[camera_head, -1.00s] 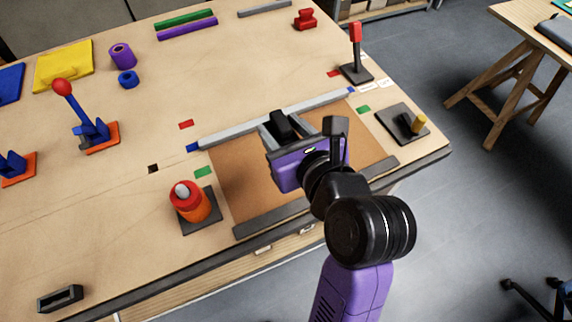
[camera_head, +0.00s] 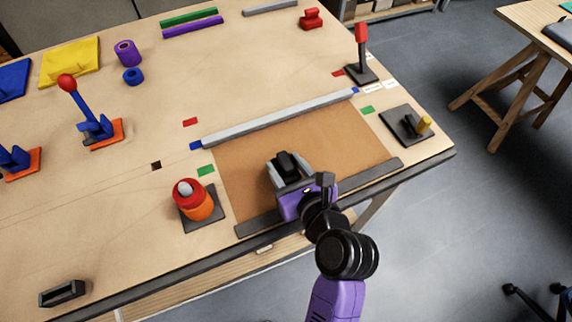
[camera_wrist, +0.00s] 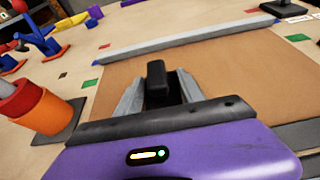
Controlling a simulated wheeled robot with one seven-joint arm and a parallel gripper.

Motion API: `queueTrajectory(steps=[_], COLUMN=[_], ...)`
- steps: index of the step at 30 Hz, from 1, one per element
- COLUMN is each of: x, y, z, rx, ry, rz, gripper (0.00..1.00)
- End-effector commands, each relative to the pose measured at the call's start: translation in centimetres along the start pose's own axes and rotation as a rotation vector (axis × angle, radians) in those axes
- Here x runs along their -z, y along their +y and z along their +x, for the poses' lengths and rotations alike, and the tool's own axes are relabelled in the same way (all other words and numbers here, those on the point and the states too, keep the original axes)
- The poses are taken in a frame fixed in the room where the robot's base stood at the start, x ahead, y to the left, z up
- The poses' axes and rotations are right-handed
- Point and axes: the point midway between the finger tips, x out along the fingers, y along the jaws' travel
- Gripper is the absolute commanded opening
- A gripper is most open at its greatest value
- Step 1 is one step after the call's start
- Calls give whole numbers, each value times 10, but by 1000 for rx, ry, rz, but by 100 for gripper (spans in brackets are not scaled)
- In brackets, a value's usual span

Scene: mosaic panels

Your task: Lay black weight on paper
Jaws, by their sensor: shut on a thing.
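The black weight (camera_head: 287,164) is held between the grey fingers of my gripper (camera_head: 288,170), over the left-middle part of the brown paper (camera_head: 335,135). In the wrist view the black weight (camera_wrist: 157,85) stands up between the two fingertips (camera_wrist: 157,90), with the brown paper (camera_wrist: 220,65) around and beyond it. My gripper is shut on the weight. Its underside is hidden, so I cannot tell whether it touches the paper.
A grey bar (camera_head: 280,118) lies along the paper's far edge and a dark bar (camera_head: 370,178) along its near edge. An orange-red cylinder (camera_head: 192,199) stands left of the paper.

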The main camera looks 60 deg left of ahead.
Motion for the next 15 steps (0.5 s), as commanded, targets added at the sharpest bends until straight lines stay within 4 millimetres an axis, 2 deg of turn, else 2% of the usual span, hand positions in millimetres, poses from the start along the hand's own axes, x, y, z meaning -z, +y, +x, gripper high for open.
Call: queueTrajectory(steps=[12,13,15], x=[3,6,6], y=[-1,0,0], z=[2,3,3], rx=[2,1,1], ry=[-6,-1,-1], rz=[-2,-1,-1], gripper=[0,47,61])
